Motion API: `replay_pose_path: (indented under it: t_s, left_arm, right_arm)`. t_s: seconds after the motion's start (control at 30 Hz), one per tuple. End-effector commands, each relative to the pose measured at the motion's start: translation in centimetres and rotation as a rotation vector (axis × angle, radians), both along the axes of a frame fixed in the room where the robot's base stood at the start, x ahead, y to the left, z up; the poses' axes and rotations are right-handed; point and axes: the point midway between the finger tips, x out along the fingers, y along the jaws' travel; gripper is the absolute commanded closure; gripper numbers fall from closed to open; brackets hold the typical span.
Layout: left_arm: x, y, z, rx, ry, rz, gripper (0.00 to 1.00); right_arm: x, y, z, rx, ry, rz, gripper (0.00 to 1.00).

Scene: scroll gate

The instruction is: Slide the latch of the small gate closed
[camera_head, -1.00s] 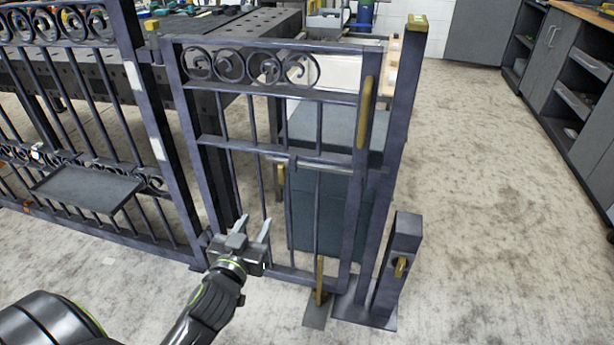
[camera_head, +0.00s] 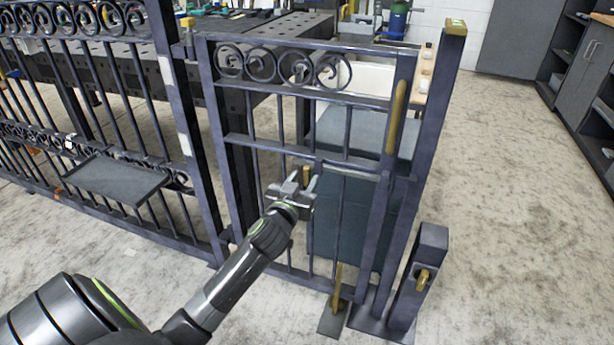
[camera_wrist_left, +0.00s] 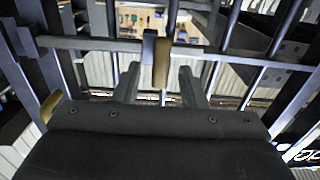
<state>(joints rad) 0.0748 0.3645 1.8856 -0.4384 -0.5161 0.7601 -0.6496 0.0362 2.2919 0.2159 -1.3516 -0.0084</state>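The small gate (camera_head: 310,100) is a dark metal frame with scrolls along its top, standing beside its right post (camera_head: 432,130). A brass latch knob (camera_head: 306,175) sits on the gate's middle bar; it also shows in the left wrist view (camera_wrist_left: 162,62). My left gripper (camera_head: 304,182) is open, its fingers pointing up at the knob. In the left wrist view the left gripper (camera_wrist_left: 160,85) has one finger on each side of the knob, with gaps visible; contact cannot be told. My right gripper is not in view.
A long brass handle (camera_head: 397,115) runs up the gate's right stile. A brass drop bolt (camera_head: 337,285) stands at its foot. A short post (camera_head: 421,275) with a brass piece stands right. A dark tray (camera_head: 115,178) hangs on the left fence.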

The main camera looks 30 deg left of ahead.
Motion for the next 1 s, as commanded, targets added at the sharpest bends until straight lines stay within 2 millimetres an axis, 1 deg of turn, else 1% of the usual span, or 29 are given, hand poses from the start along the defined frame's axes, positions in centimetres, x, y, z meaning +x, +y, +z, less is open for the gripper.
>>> replay_pose_path:
  t_s: [0.03,0.1,0.2,0.33,0.57,0.67,0.87,0.9,1.0]
  left_arm:
    - [0.8,0.2,0.0,0.001,-0.001,0.0,0.62]
    - [1.6,0.4,0.0,0.001,-0.001,0.0,0.62]
    - [2.4,0.6,0.0,0.0,0.0,0.0,0.62]
    - [2.9,0.7,0.0,0.0,0.001,0.0,0.62]
    - [2.9,0.7,0.0,0.0,0.0,-0.001,0.62]
    - [2.9,0.7,0.0,0.0,0.0,0.0,0.72]
    - [2.9,0.7,0.0,0.0,0.0,-0.001,0.98]
    - [2.9,0.7,0.0,0.0,0.0,-0.001,1.0]
    - [2.9,0.7,0.0,0.0,0.0,-0.001,1.0]
  right_arm:
    - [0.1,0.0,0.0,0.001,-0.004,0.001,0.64]
    - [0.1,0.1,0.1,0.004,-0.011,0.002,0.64]
    - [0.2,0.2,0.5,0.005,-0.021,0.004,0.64]
    - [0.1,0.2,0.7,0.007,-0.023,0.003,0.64]
    - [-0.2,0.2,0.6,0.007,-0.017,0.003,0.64]
    - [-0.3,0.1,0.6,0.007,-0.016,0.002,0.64]
    - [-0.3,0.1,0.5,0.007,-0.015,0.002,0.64]
    - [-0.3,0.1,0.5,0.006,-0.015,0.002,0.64]
    - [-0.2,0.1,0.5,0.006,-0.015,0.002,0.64]
